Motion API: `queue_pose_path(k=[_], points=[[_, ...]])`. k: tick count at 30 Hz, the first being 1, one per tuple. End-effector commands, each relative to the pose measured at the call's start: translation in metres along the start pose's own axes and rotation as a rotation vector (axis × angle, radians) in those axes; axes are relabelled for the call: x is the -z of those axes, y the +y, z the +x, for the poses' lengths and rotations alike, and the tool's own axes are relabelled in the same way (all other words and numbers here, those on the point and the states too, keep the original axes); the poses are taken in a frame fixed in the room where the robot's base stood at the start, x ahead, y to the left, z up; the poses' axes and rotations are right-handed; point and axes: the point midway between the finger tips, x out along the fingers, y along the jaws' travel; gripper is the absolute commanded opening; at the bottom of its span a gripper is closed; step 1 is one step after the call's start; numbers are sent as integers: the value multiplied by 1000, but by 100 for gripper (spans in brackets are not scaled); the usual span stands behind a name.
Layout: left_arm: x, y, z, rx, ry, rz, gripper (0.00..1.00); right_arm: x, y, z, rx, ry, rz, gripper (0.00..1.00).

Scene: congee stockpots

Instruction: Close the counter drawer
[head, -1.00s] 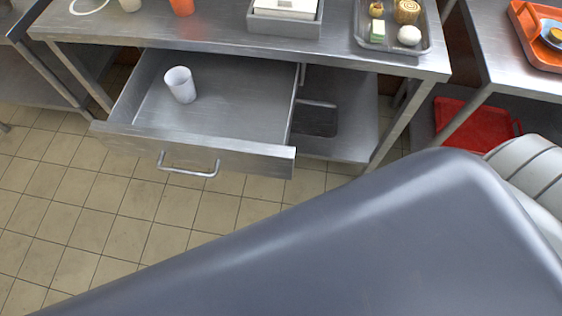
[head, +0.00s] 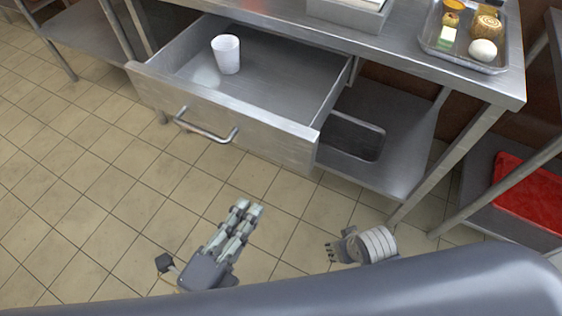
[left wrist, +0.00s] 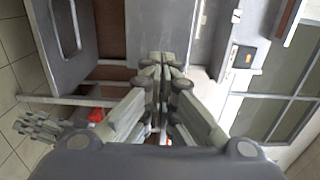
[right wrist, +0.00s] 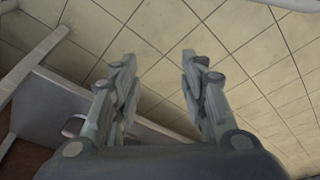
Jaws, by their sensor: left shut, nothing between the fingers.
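The counter drawer (head: 290,145) is pulled out of the steel counter (head: 478,78). Its bar handle (head: 205,128) is on the front panel, and a white cup (head: 227,54) stands inside. My left gripper (head: 246,206) is shut and empty, in front of and below the drawer front, apart from it. Its fingers meet in the left wrist view (left wrist: 163,62). My right gripper (head: 332,251) is further right, low in front of the counter. In the right wrist view (right wrist: 157,62) its fingers are spread with nothing between them.
A metal tray (head: 500,66) with several food items and a grey box (head: 345,15) sit on the counter top. A lower shelf (head: 400,160) lies right of the drawer. A red tray (head: 530,190) is at far right. The tiled floor (head: 90,190) at left is clear.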

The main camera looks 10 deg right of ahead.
Motion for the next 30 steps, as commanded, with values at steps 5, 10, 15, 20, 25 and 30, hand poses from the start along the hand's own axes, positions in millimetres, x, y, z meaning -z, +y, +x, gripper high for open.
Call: queue_pose_path(k=[5, 10, 15, 20, 25, 30], points=[[0, -1, 23, 3, 0, 0, 0, 0, 0, 0, 0, 0, 0, 40], [0, 0, 46, 3, 0, -1, 0, 0, 0, 0, 0, 1, 0, 40], [0, 0, 70, 2, 0, -1, 0, 0, 0, -1, 0, 1, 0, 40], [0, 0, 94, 2, 0, -1, 0, 2, 0, -4, 0, 3, 1, 40], [0, 0, 115, 1, 0, -3, 0, 5, 0, -12, -1, 9, 2, 40], [0, 1, 126, -2, 0, -2, 0, 8, 1, -20, -2, 19, 3, 40]])
